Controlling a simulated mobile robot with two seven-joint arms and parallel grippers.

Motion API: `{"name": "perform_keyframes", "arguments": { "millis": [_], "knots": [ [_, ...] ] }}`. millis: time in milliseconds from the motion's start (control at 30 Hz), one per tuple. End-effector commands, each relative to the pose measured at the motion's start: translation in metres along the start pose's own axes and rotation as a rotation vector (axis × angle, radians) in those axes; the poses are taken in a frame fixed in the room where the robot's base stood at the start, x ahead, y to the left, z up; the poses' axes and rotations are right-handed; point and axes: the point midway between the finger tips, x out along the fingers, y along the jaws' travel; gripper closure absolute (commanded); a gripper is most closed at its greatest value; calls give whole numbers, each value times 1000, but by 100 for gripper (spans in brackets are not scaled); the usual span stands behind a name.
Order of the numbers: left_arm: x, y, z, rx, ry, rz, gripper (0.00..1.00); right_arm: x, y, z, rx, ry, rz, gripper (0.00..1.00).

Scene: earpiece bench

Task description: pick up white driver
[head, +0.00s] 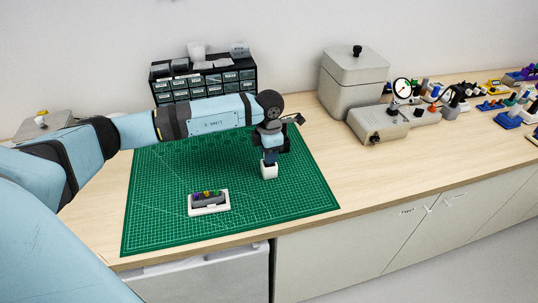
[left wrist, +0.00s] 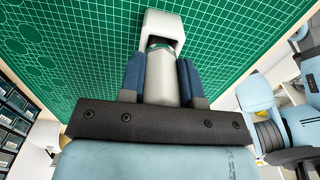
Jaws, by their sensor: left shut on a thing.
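My left gripper (head: 269,158) points down over the green cutting mat (head: 160,220). In the left wrist view its two blue fingers (left wrist: 162,80) are closed on the sides of a pale cylinder with a dark green band (left wrist: 160,62), which I take to be the white driver. The cylinder's far end meets a white block (left wrist: 163,24). The same white block shows in the head view (head: 268,171), right under the fingertips at the mat. I cannot tell whether the cylinder still sits in the block.
A white tray (head: 210,211) with a grey insert and small coloured pieces lies on the mat, left of the gripper. A black drawer cabinet (head: 205,84) stands behind. A grey lidded box (head: 352,82) and a dial gauge (head: 401,90) stand to the right. The mat's front right is clear.

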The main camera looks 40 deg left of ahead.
Motion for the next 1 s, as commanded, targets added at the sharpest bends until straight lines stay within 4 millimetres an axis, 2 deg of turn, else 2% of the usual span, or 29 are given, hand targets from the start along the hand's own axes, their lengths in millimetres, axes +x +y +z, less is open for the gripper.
{"name": "perform_keyframes", "arguments": {
  "millis": [167, 367, 567, 900, 1000],
  "knots": [
    [-4, 0, 0, 0, -1, 1, 93, 0, 1, 1, 0, 0, 1, 57],
    [-26, 0, 1, 1, -4, 2, 93, 2, 1, 3, -1, 0, 1, 57],
    [-65, 1, 1, 0, -4, 4, 93, 5, 1, 8, -1, 0, 1, 57],
    [-154, 0, 1, 1, -5, 3, 93, 10, 1, 17, -1, -2, 1, 57],
    [-173, 0, 1, 1, -4, 3, 93, 11, 1, 18, -1, -2, 1, 57]
  ]
}}
